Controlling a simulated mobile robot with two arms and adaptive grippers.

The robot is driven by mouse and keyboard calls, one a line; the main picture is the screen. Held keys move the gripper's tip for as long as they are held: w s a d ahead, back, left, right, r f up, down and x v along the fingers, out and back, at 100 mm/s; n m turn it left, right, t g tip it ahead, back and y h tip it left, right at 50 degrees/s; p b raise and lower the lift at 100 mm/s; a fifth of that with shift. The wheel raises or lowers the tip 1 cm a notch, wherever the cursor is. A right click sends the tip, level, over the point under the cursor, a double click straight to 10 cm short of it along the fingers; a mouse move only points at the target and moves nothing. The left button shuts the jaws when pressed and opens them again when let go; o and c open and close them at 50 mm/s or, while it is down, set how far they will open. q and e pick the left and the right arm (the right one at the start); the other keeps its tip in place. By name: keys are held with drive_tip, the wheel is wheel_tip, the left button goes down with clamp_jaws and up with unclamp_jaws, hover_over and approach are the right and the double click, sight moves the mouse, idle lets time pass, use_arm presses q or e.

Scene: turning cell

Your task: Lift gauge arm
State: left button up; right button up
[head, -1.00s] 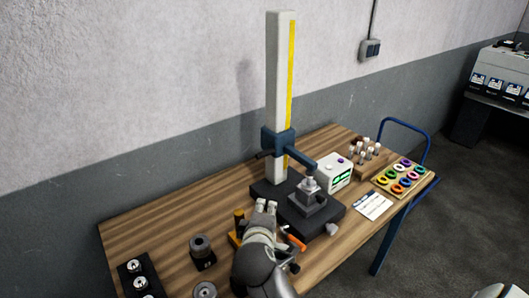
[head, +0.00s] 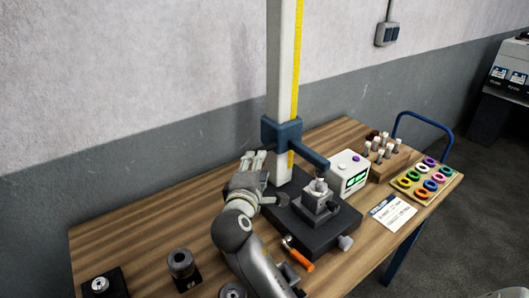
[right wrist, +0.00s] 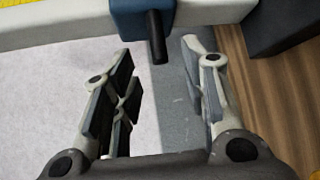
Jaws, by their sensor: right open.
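The height gauge's pale column (head: 282,70) with a yellow strip stands on a black base. Its blue gauge arm (head: 308,155) reaches right and forward from a blue carriage on the column, with its end directly over the grey metal block (head: 318,200); contact cannot be told. My right gripper (head: 254,157) is open and empty, just left of the carriage. In the right wrist view, a black handle (right wrist: 156,38) sticks out of the blue carriage (right wrist: 140,14) toward the gap between my open right gripper's fingers (right wrist: 158,56), apart from both pads. My left gripper is out of view.
A screwdriver with an orange handle (head: 298,255) lies before the gauge base. A white display box (head: 348,172), a card (head: 391,213) and a tray of coloured rings (head: 440,178) stand to the right. Dark holders (head: 182,268) are front left; the table's left is clear.

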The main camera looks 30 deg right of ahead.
sight(263, 148)
drive_tip(key=p+x, duration=0.2)
drive_tip(key=x, duration=0.7)
drive_tip(key=shift+d+r+p, duration=0.1)
drive_tip(key=shift+r+p, duration=0.1)
drive_tip(key=shift+p, duration=0.1)
drive_tip(key=shift+w+d+f, duration=0.1)
drive_tip(key=shift+w+d, duration=0.15)
drive_tip(key=shift+w, duration=0.05)
drive_tip(key=shift+c, duration=0.3)
clamp_jaws()
